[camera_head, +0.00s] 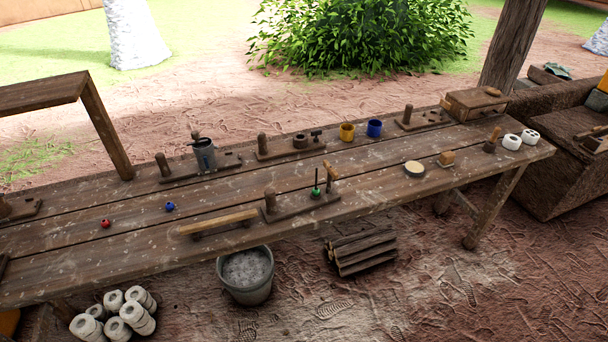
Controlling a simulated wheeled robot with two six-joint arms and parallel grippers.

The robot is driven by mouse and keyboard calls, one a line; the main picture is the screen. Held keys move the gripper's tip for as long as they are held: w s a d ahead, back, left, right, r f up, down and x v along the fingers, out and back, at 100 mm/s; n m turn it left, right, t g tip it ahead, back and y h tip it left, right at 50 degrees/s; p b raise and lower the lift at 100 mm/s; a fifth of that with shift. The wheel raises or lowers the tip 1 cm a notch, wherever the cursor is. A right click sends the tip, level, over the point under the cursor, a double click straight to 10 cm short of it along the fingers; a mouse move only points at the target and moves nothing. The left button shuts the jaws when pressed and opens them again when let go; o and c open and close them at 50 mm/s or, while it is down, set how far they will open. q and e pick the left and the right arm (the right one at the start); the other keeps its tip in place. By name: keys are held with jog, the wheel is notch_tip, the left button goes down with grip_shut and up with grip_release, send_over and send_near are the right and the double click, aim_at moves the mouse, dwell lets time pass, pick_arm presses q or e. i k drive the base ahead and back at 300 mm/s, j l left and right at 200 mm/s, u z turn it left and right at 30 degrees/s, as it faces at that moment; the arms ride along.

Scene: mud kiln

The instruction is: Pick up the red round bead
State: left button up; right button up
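The red round bead (106,223) lies on the left part of the long wooden table (375,202), near its front half. It is small and stands apart from other things. A blue bead (170,207) lies to its right and a little farther back. A green bead (315,192) sits on a thin upright pin on a wooden stand at the table's middle. Neither of my grippers shows in the head view.
A wooden bar (218,222) lies near the front edge. Tool stands, a grey metal can (204,155), a yellow cup (347,132) and a blue cup (374,128) line the back. A bucket (246,275) and logs (361,250) are on the ground. The tabletop around the red bead is clear.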

aim_at(104, 223)
jog(key=u, duration=1.4)
